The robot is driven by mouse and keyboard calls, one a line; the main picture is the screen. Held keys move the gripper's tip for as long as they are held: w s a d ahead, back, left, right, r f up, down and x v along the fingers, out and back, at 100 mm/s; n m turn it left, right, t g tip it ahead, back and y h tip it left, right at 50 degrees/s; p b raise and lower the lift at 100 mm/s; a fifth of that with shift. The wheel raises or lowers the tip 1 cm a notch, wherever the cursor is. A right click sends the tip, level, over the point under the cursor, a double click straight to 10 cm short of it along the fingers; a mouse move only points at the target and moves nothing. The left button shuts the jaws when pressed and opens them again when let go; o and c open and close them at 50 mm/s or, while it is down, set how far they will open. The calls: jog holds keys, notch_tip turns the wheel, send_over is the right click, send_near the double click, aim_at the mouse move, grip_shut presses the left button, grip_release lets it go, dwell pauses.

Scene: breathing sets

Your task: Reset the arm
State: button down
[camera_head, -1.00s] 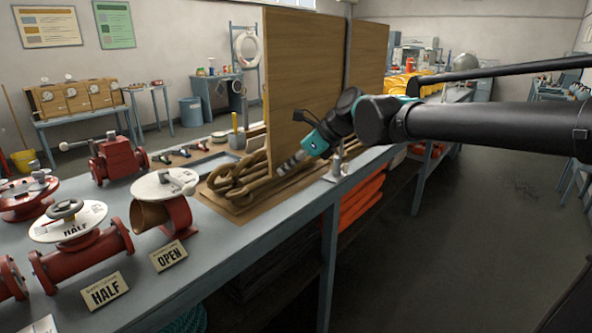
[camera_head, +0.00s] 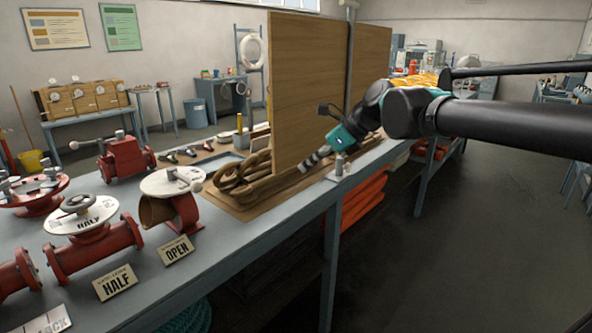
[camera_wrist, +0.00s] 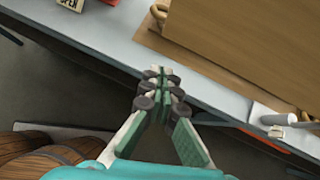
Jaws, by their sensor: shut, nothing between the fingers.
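My gripper (camera_head: 308,165) reaches out from the right in the head view, above the front edge of the long workbench (camera_head: 245,228). It points down and to the left, near the coiled rope and the wooden partition. In the wrist view my gripper (camera_wrist: 158,72) has its green-padded fingers together with nothing between them. Its tips appear over the bench's edge strip (camera_wrist: 130,45), apart from any object. My dark arm stretches back to the right, over the aisle.
A wooden partition (camera_head: 308,85) stands upright on the bench. Coiled rope (camera_head: 242,172) lies on a board. A metal fitting (camera_head: 340,167) sits at the bench edge. Red valves (camera_head: 95,245) stand left with HALF and OPEN cards. The aisle floor (camera_head: 450,250) is clear.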

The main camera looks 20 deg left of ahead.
jog(key=s+v, duration=0.1)
jog(key=v, duration=0.5)
jog(key=w+d+f+n+t+h, duration=0.3)
jog(key=d+f+n, duration=0.6)
jog(key=d+f, duration=1.2)
jog(key=s+d+f+n+h, duration=0.3)
jog(key=s+d+f+n, duration=0.2)
jog(key=d+f, duration=0.2)
jog(key=s+d+f+n+h, duration=0.3)
jog(key=d+f, duration=0.4)
jog(key=d, duration=0.3)
jog(key=shift+s+f+n+t, duration=0.3)
jog(key=shift+s+n, duration=0.6)
jog(key=shift+s, duration=0.3)
jog(key=c, duration=2.3)
grip_release()
jog(key=shift+d, duration=0.15)
